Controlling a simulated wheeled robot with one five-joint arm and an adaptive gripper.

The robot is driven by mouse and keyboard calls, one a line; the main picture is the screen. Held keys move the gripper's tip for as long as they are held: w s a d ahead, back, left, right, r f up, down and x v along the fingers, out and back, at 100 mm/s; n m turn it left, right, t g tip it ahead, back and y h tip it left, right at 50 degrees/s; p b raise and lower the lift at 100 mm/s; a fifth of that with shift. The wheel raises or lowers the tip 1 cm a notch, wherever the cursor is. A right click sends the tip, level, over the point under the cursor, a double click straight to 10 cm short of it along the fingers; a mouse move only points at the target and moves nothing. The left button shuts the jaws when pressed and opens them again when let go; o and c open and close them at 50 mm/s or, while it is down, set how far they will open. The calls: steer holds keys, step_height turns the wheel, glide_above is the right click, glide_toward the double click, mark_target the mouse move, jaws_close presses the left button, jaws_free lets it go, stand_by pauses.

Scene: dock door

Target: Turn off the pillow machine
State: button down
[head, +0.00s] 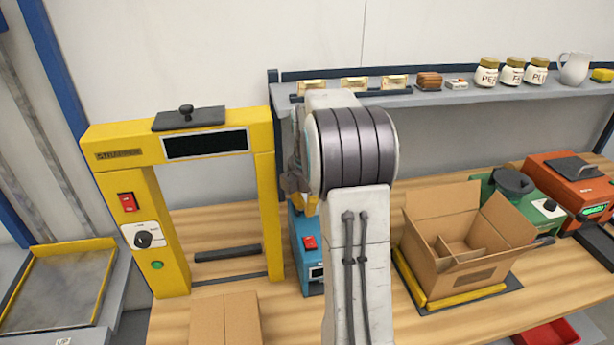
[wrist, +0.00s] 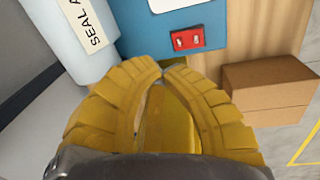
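A blue machine (head: 304,262) stands on the bench, partly hidden behind my arm; I take it to be the pillow machine, though no name on it is readable. It has a red switch (head: 310,242) on its face. In the wrist view the blue machine (wrist: 135,35) shows the red rocker switch (wrist: 187,39) just beyond my fingertips. A pale roll lettered "SEAL A" (wrist: 75,35) is beside it. My gripper (wrist: 163,70) has its yellow fingertips together, with nothing seen held, apart from the switch. In the head view the gripper (head: 303,203) is mostly hidden by my arm.
A yellow strapper frame (head: 268,220) with its own red switch (head: 128,202) stands to the left. Cardboard (head: 225,318) lies in front. An open carton (head: 465,270), a green machine (head: 540,215) and an orange machine (head: 570,190) stand right. A shelf (head: 440,97) runs behind.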

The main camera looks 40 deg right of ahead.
step_height(320, 180, up, 7)
steer(key=shift+w+d, duration=0.15)
steer(key=shift+w, duration=0.2)
steer(key=shift+r, duration=0.15)
stand_by(0.6)
